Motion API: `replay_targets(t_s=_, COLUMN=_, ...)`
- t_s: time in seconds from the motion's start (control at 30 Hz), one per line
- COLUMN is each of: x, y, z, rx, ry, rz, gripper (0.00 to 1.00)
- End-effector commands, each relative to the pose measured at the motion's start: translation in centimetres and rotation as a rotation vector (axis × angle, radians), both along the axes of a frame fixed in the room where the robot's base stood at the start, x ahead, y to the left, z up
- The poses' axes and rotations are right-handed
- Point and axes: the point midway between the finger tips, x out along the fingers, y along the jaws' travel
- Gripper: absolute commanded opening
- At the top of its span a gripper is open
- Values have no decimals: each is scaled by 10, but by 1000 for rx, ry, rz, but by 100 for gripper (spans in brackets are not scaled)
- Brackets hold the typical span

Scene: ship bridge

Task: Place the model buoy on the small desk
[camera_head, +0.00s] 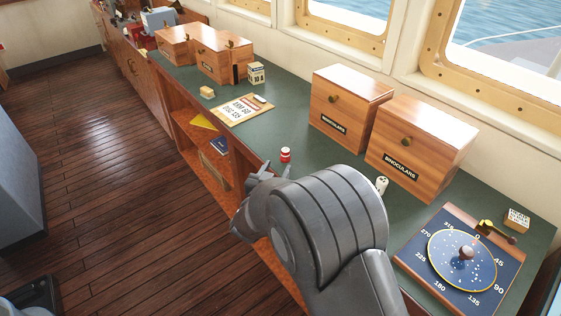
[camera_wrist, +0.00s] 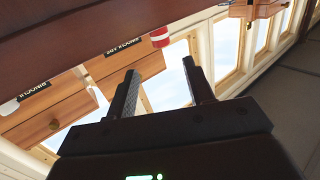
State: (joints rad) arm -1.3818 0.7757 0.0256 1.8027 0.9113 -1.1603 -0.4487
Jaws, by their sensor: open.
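A small red-and-white cylinder, which looks like the model buoy (camera_head: 286,154), stands upright near the front edge of the green-topped counter (camera_head: 300,110). In the wrist view the buoy (camera_wrist: 160,40) shows just beyond my fingertips, between their lines. My gripper (camera_head: 272,170) is at the counter's front edge, close to the buoy on its near side. In the wrist view my gripper (camera_wrist: 160,72) has its two fingers apart with nothing between them. My arm hides part of the counter front. I cannot make out a small desk for certain in either view.
Two wooden binoculars boxes (camera_head: 345,100) stand behind the buoy. A small white cylinder (camera_head: 382,185) stands right of it. A compass board (camera_head: 465,255) lies at the right, and a card (camera_head: 242,109) lies to the left. The wooden floor (camera_head: 110,170) is open at left, beside a grey cabinet (camera_head: 20,170).

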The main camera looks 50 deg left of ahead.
Motion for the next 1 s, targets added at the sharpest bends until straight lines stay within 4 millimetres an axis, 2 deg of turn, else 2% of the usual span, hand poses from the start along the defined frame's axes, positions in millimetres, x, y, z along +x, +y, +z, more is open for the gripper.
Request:
replay_targets(t_s=0.13, x=-7, y=-5, z=1, rx=1, ry=-1, rz=0, gripper=48)
replay_targets(t_s=0.37, x=-5, y=-5, z=2, rx=2, ry=1, rz=-1, gripper=48)
replay_targets(t_s=0.47, x=8, y=-10, z=11, rx=6, ry=18, rz=-1, gripper=48)
replay_targets(t_s=0.57, x=38, y=-24, z=34, rx=13, ry=60, rz=5, gripper=48)
replay_targets(t_s=0.67, x=77, y=-50, z=66, rx=18, ry=123, rz=15, gripper=48)
replay_targets(t_s=0.77, x=113, y=-85, z=96, rx=14, ry=187, rz=26, gripper=48)
replay_targets(t_s=0.9, x=152, y=-145, z=134, rx=0, ry=269, rz=32, gripper=48)
replay_targets(t_s=1.0, x=170, y=-193, z=157, rx=-17, ry=325, rz=29, gripper=48)
